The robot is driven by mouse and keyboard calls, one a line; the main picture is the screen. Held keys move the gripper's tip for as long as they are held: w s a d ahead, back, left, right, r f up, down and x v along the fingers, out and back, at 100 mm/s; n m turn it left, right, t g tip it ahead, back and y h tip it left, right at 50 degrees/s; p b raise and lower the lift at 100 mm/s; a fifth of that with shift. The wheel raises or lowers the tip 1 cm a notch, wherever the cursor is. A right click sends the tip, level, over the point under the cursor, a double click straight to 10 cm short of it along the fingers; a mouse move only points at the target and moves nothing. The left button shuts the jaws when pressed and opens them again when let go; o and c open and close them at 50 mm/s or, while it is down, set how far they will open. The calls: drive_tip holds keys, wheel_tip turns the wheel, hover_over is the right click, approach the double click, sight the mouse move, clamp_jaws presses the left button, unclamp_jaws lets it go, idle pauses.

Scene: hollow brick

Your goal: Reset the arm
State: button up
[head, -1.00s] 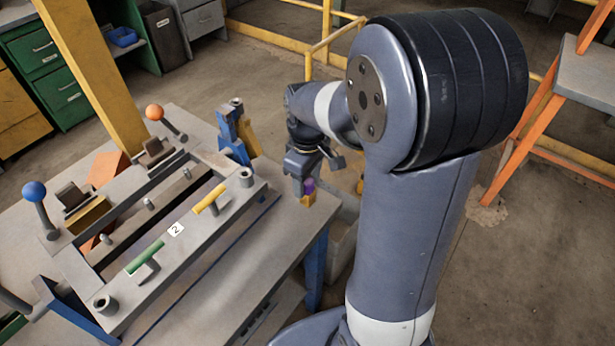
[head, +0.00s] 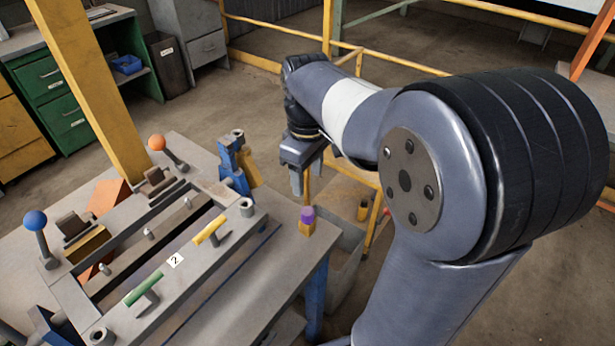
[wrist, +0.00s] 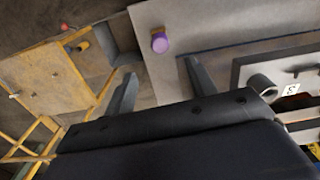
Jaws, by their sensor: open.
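My gripper (head: 306,180) is open and empty. In the head view it hangs in the air above and behind the right corner of the grey workbench (head: 283,250). In the wrist view its two fingers (wrist: 160,90) stand apart with nothing between them. A small yellow block with a purple top (head: 307,220) stands on the bench's right corner, apart from my gripper. Its purple top also shows in the wrist view (wrist: 160,44), beyond the fingertips.
A fixture frame with green (head: 145,288) and yellow (head: 210,232) handles covers much of the bench. A blue clamp (head: 233,165) stands at its far end. A yellow post (head: 95,80) rises behind. A grey bin (head: 345,245) and yellow railings (head: 375,62) lie right of the bench.

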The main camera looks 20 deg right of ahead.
sight(308, 210)
wheel_tip(308, 210, down, 11)
drive_tip(key=shift+r, duration=0.2)
idle(0.6)
